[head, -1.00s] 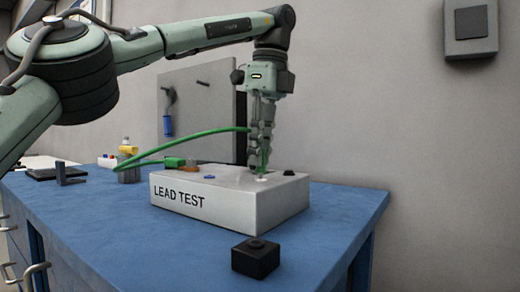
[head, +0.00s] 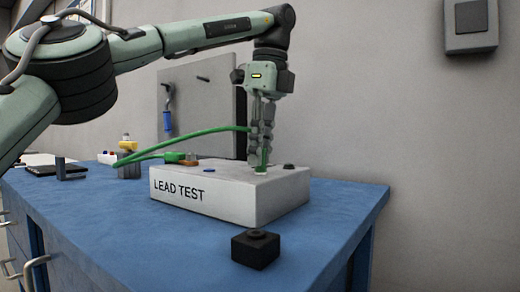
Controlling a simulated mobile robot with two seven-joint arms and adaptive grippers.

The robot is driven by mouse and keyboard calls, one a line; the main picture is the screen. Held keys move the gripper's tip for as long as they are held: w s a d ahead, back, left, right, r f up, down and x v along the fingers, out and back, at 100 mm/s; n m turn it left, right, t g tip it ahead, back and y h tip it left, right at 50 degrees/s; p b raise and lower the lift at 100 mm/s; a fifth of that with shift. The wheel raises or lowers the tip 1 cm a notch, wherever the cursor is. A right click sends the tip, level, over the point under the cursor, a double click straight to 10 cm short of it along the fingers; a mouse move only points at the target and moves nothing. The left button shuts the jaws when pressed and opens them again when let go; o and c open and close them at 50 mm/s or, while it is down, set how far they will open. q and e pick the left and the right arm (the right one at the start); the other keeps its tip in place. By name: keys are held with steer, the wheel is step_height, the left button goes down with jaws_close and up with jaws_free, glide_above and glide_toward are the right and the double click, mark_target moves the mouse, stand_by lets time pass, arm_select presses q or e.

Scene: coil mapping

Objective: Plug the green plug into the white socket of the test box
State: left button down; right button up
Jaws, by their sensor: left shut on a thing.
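The test box (head: 234,201), a light grey box marked LEAD TEST, stands on the blue bench. My left gripper (head: 262,160) points straight down over the right part of its top. It is shut on the green plug (head: 263,160), of which only a thin green strip shows between the fingers. The white socket (head: 261,172) shows as a small pale ring right under the plug. The plug's lower end meets the socket in the picture; I cannot tell how deep it sits. A green cable (head: 200,134) runs from the gripper leftward. My right gripper is not in view.
The box top also has a blue button (head: 208,171), a dark knob (head: 288,167) and an orange part (head: 191,161). A black block (head: 256,250) stands in front.

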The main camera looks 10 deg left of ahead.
arm_select(q)
steer(key=shift+f, duration=0.1)
steer(key=c, duration=1.4)
jaws_free()
